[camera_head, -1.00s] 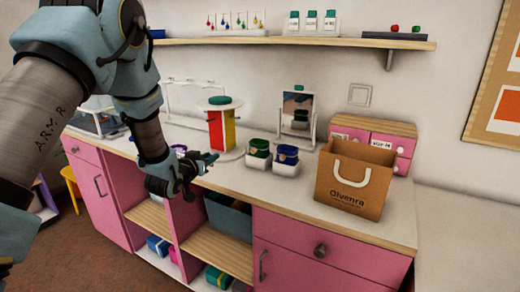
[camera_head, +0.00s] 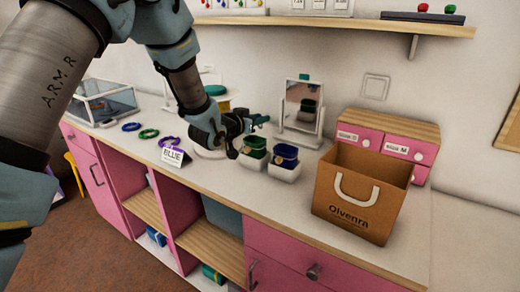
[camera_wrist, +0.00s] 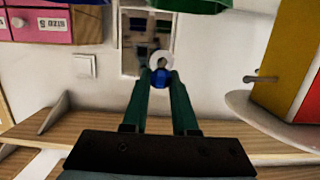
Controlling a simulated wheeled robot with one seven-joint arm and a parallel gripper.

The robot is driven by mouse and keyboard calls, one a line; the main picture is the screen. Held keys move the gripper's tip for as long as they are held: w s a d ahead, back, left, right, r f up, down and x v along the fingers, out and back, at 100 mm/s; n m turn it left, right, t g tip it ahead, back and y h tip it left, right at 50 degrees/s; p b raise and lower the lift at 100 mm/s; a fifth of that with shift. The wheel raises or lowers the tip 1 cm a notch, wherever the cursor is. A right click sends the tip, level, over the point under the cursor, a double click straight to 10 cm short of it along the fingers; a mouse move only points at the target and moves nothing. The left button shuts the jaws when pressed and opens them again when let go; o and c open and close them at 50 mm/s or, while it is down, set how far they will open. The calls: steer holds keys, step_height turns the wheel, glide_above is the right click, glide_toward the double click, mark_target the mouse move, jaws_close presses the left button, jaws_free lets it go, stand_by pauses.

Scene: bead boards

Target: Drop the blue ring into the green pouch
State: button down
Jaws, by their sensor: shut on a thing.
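My gripper (camera_head: 262,120) is above the counter, near the mirror and just behind and above the green pouch. In the wrist view my gripper (camera_wrist: 160,78) is shut on the blue ring (camera_wrist: 159,61), a pale round band with a blue stone between the fingertips. The ring is too small to make out in the head view. The green pouch (camera_head: 254,143) stands in a white holder on the counter. Its green edge shows at the top of the wrist view (camera_wrist: 190,4), apart from the ring.
The blue pouch (camera_head: 285,153) stands right of the green one. A mirror (camera_head: 301,108) is behind them, and a paper bag (camera_head: 345,215) and pink drawers (camera_head: 372,139) are to the right. Bracelets (camera_head: 148,133) and a BLUE sign (camera_head: 174,155) lie left. A shelf (camera_head: 350,24) hangs above.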

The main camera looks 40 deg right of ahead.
mark_target(259, 142)
steer(key=shift+f+b, duration=1.3)
steer(key=shift+f, duration=1.6)
steer(key=c, duration=0.6)
jaws_free()
steer(key=shift+a, duration=0.1)
steer(key=b+v, duration=0.4)
steer(key=v, duration=0.6)
steer(key=shift+s+a, duration=0.1)
steer(key=shift+a, duration=0.2)
